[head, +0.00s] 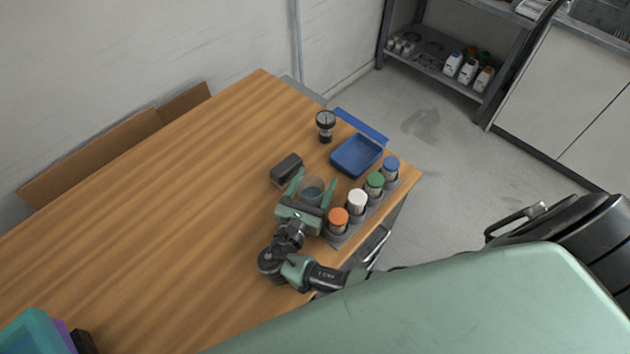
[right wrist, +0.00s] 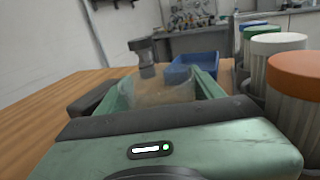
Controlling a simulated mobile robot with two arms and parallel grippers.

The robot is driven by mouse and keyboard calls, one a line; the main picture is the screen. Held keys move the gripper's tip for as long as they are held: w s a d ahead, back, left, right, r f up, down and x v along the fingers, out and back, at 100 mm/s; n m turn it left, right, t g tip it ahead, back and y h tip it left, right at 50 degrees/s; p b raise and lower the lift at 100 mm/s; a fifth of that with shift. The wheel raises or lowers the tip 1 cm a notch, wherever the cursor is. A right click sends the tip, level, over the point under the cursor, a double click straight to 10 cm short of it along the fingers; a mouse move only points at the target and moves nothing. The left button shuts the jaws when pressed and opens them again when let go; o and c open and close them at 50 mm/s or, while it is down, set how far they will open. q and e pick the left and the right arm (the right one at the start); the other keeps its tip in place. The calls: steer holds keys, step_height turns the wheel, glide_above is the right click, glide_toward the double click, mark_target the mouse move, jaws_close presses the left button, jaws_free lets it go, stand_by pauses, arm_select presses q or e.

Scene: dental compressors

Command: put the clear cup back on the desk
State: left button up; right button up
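The clear cup (head: 312,187) is see-through and sits between the two green fingers of my right gripper (head: 316,178), near the right end of the wooden desk (head: 180,190). In the right wrist view, the cup (right wrist: 163,90) fills the gap between the fingers, and both fingers appear to touch its sides. Its base is hidden behind the gripper body there, so I cannot tell whether it rests on the desk or hangs just above it. My left gripper is not in view.
A rack with orange (head: 338,216), white (head: 357,198), green (head: 375,181) and blue (head: 391,166) capped jars stands right of the cup. A dark block (head: 286,169), a gauge (head: 325,124) and a blue tray (head: 352,167) are nearby. The desk's left and middle are mostly clear.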

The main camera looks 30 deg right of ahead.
mark_target(306, 201)
steer(key=shift+r, duration=0.15)
steer(key=shift+s+a, duration=0.15)
steer(key=shift+a, duration=0.1)
steer(key=b+v, duration=0.2)
steer(key=v, duration=0.8)
steer(key=shift+s+a, duration=0.2)
steer(key=shift+a, duration=0.05)
steer(key=shift+s+a+b, duration=0.3)
steer(key=shift+a, duration=0.05)
steer(key=shift+r, duration=0.15)
